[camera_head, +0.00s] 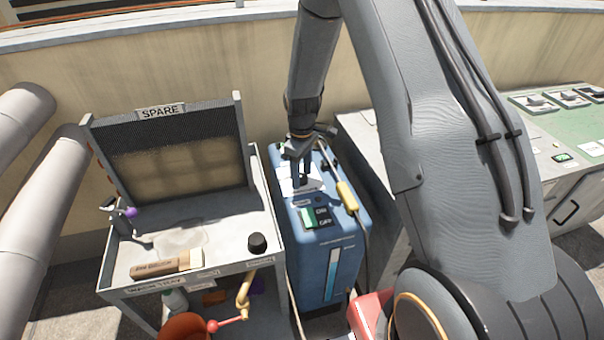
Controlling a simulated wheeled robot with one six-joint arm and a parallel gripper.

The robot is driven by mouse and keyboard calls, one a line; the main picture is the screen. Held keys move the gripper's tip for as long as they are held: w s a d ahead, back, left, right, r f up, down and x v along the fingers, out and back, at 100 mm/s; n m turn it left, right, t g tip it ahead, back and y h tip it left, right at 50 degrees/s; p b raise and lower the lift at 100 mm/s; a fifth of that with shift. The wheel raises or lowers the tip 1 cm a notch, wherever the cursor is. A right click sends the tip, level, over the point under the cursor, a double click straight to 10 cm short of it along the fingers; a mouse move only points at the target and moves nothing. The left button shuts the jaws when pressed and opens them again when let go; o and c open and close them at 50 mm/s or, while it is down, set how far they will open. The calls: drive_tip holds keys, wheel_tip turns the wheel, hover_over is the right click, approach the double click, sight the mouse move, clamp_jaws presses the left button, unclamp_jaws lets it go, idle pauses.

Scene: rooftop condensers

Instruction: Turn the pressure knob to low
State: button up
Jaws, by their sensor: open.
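A blue upright machine (336,232) stands in the middle of the head view, with white labels (291,186) on its top. My gripper (301,178) points down over the machine's top, its fingers apart and nothing seen between them. I cannot tell whether the fingers touch the top. I cannot make out a pressure knob on the machine; my gripper covers part of its top. A green and white switch (309,217) sits nearer the front, by dark ON and OFF-like labels. A black round knob-like piece (257,243) is on the grey bench to the left.
A yellow piece on a cable (347,196) lies along the machine's right. A green-topped console (560,135) stands right. A wall (200,75) closes the back.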

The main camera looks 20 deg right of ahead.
sight(302, 176)
wheel_tip(302, 176, up, 7)
drive_tip(key=shift+r+b, duration=0.15)
drive_tip(key=shift+b, duration=0.45)
drive_tip(key=shift+r, duration=0.15)
drive_tip(key=shift+s+r, duration=0.15)
drive_tip(key=shift+r, duration=0.05)
drive_tip(key=s+r+m, duration=0.4)
drive_tip(key=s, duration=0.8)
drive_tip(key=s+r+m, duration=0.5)
drive_tip(key=s, duration=0.8)
